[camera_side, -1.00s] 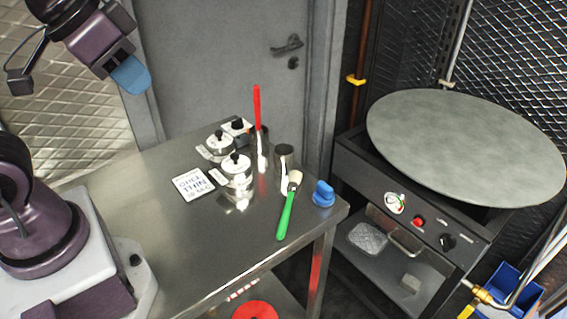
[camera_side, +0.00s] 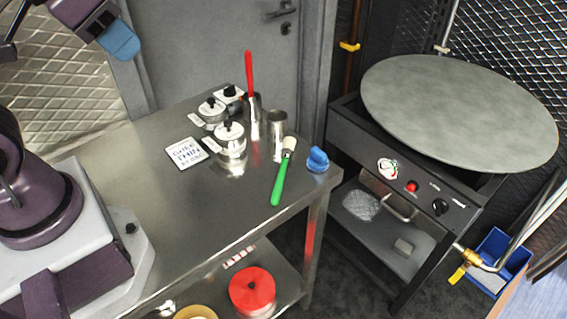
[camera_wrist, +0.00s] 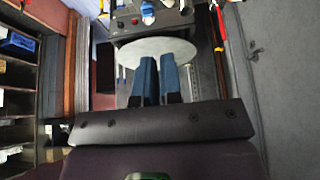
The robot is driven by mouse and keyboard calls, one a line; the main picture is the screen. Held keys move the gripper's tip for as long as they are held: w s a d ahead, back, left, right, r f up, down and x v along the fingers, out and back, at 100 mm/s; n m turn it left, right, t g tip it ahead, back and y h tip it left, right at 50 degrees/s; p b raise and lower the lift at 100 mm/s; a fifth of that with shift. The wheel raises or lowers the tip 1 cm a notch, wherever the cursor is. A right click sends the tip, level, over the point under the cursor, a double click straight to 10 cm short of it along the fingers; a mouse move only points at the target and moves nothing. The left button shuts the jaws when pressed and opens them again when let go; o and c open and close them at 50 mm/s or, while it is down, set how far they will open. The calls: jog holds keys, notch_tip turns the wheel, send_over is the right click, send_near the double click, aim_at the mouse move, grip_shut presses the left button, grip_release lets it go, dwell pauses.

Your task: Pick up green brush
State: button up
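The green brush (camera_side: 279,182) lies on the steel table near its right edge in the side view. Its green handle points toward the front edge, and its pale head (camera_side: 289,143) is at the far end, close to a metal cup. My gripper (camera_side: 122,44) is at the upper left of the side view, raised well above the table and far from the brush. In the wrist view its two blue fingers (camera_wrist: 159,78) are side by side with almost no gap and nothing visible between them. The brush cannot be made out in the wrist view.
A blue object (camera_side: 317,160) stands right of the brush. Behind are a metal cup (camera_side: 277,122), a red-handled tool (camera_side: 250,88), lidded steel pots (camera_side: 231,139) and a white card (camera_side: 186,153). The table's front (camera_side: 190,235) is clear. A round griddle (camera_side: 460,110) stands right.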

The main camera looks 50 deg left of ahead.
jog(key=o, duration=0.8)
jog(key=shift+c, duration=0.2)
jog(key=n+g, duration=0.6)
jog(key=n, duration=0.2)
send_over(278, 187)
notch_tip(278, 187, down, 22)
notch_tip(278, 187, down, 8)
jog(key=shift+s+a+r, duration=0.1)
jog(key=shift+a+r, duration=0.05)
jog(key=shift+r, duration=0.1)
jog(key=shift+f, duration=2.75)
